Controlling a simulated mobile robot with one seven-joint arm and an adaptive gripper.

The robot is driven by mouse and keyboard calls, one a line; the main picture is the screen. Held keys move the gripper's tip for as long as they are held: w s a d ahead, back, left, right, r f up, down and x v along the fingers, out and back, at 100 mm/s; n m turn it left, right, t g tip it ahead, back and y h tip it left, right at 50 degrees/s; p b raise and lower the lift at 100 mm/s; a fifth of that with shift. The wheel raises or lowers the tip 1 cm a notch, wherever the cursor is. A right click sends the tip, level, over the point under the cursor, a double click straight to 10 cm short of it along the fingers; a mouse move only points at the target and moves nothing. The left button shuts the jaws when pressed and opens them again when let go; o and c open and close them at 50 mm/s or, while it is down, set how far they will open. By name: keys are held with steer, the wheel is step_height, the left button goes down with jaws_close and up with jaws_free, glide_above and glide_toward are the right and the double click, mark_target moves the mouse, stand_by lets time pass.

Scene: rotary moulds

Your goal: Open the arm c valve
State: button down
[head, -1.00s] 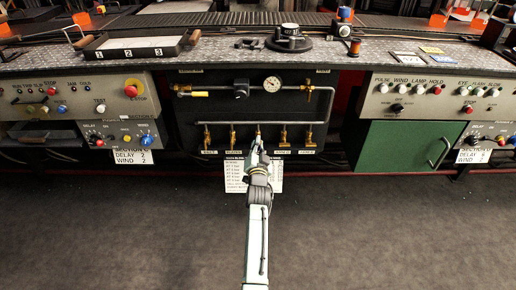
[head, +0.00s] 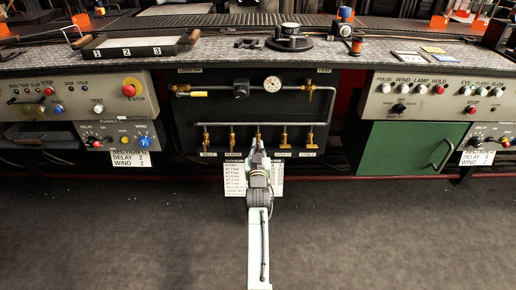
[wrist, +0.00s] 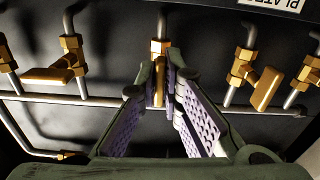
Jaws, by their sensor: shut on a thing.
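Several brass valves hang in a row below a horizontal pipe (head: 225,124) on the black panel. My gripper (head: 258,148) is at the middle valve. In the wrist view, my gripper (wrist: 167,90) has its purple-padded fingers closed around the handle of this middle valve (wrist: 160,47), which points along the fingers. The valve to its left in that view (wrist: 68,62) has its handle turned sideways, and the one to its right (wrist: 247,75) has a slanted handle. My gripper hides the middle valve's label in the head view, and the other small labels are too blurred to read surely.
A pressure gauge (head: 271,83) and a pipe with a yellow handle (head: 198,94) sit above the row. A white text sheet (head: 235,182) hangs below the panel behind my arm. A green cabinet (head: 405,150) stands to the right. The floor in front is clear.

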mark_target(258, 142)
stand_by(0.5)
steer(key=c, duration=1.8)
jaws_free()
steer(key=shift+o, duration=0.2)
step_height(258, 142, up, 10)
